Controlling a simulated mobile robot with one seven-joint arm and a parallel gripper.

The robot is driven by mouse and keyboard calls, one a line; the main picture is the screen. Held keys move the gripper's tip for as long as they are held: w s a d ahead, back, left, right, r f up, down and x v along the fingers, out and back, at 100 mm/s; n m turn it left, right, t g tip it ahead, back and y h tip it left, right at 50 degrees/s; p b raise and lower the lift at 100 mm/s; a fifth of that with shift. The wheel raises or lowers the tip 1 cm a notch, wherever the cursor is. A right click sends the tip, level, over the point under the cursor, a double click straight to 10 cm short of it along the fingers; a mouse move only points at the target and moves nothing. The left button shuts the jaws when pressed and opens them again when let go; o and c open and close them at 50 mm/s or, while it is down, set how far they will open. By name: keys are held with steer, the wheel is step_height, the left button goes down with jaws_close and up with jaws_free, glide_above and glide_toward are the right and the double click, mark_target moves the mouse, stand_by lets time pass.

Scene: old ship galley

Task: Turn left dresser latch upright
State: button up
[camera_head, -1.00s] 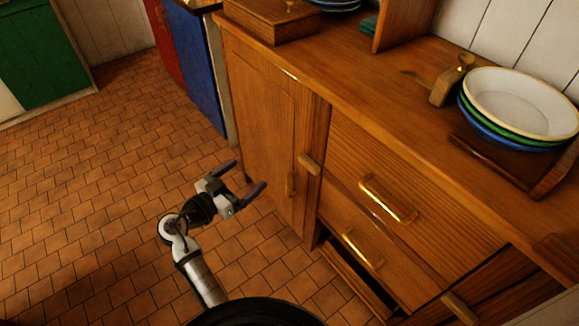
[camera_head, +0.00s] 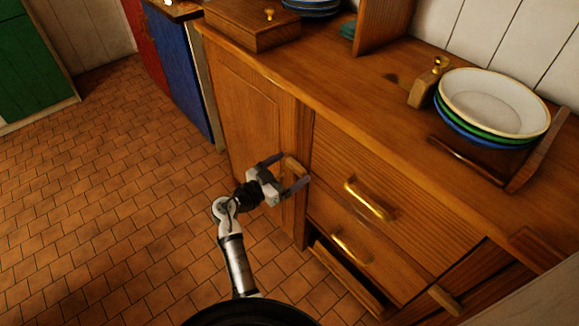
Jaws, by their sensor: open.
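The wooden dresser (camera_head: 250,105) has a panelled door at its left. The left latch (camera_head: 292,167) is a small wooden turn-piece at the door's right edge, partly hidden by my gripper. It looks tilted, with its upper end to the left. My gripper (camera_head: 283,172) is open, with one finger on each side of the latch. I cannot tell whether the fingers touch it. Another wooden latch (camera_head: 444,301) is at the lower right of the dresser.
Two drawers with brass handles (camera_head: 369,200) (camera_head: 350,249) are right of the latch. A lower drawer (camera_head: 345,275) stands partly open. Stacked bowls (camera_head: 493,103) and a wooden box (camera_head: 252,22) are on top. The tiled floor (camera_head: 110,210) at left is clear.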

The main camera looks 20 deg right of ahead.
steer(key=shift+w+d, duration=0.1)
steer(key=shift+d, duration=0.2)
steer(key=c, duration=1)
